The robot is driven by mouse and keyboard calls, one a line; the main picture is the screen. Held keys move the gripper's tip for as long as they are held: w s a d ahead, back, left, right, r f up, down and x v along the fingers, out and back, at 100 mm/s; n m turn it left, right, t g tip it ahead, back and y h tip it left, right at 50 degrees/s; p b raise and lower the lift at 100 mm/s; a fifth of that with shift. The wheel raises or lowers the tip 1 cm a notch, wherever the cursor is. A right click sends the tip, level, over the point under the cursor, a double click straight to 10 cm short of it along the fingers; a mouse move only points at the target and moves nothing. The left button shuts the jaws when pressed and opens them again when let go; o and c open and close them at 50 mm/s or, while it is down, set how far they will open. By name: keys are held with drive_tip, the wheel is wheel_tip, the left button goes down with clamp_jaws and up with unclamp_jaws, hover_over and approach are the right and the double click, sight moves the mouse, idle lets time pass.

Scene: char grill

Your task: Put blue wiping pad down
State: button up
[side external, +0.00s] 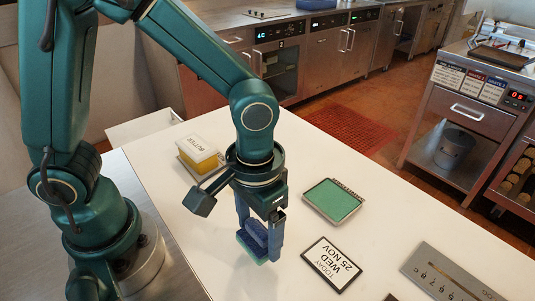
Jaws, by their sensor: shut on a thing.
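The blue wiping pad (252,247) has a blue grip on top and a greenish underside. My gripper (260,238) points down at the white table and is shut on the pad's blue grip. The pad is at or just above the table surface; I cannot tell whether it touches. A shallow tray with a green surface (332,200) lies to the right of my gripper, apart from the pad.
A butter box (198,151) stands behind left on the white table (376,212). A date card (331,265) lies to the right of my gripper, and a grey marked plate (450,273) lies farther right. The table between the pad and the card is clear.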

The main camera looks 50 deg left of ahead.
sight(258, 243)
drive_tip(key=shift+f, duration=1.65)
drive_tip(key=o, duration=1.3)
drive_tip(key=shift+f, duration=0.15)
drive_tip(key=shift+c, duration=0.2)
